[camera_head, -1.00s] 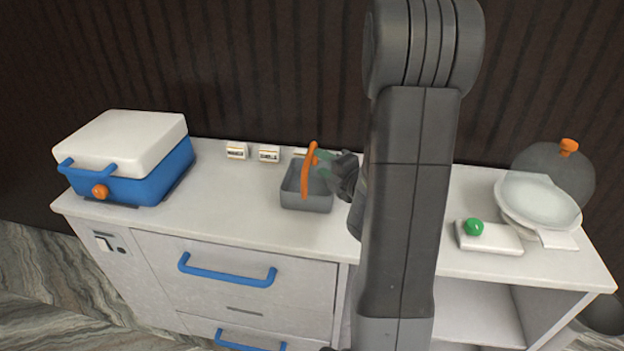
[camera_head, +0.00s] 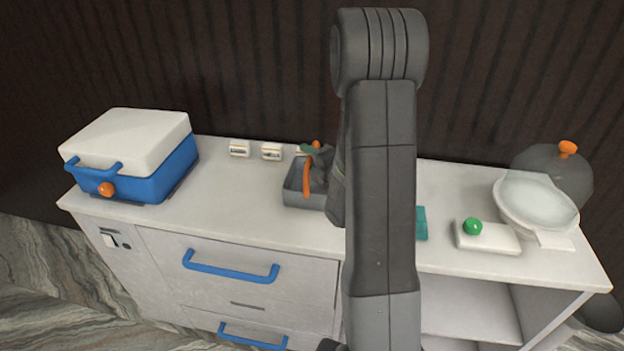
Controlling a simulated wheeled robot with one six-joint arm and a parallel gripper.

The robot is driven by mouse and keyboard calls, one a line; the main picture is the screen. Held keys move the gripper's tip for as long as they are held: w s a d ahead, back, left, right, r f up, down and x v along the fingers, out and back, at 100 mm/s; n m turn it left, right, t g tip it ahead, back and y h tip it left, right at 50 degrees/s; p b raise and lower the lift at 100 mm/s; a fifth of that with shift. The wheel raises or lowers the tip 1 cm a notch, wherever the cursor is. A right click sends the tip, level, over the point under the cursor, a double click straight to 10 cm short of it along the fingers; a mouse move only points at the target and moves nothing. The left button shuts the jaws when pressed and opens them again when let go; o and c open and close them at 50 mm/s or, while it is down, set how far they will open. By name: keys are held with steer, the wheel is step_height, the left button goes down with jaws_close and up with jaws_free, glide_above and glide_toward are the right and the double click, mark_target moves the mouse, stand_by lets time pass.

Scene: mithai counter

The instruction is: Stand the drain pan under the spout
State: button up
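The drain pan is most likely the grey open pan (camera_head: 298,200) with an upright orange handle (camera_head: 307,180), standing on the counter near the middle. My gripper (camera_head: 316,162) is at the handle's upper part, its fingers close around or beside it. The hand and arm hide part of the pan and the fingertips, so I cannot tell whether they grip. A blue box (camera_head: 150,180) with a white lid stands at the left. The round orange piece (camera_head: 106,189) low on its front may be the spout.
Small white labelled blocks (camera_head: 239,149) line the back. A teal item (camera_head: 421,222) is half hidden by my arm. At the right are a green ball (camera_head: 473,226) on a white block, a pale bowl (camera_head: 537,203) and a grey dome (camera_head: 560,178). Counter between box and pan is clear.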

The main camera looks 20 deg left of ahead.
jaws_close()
steer(key=shift+r, duration=0.1)
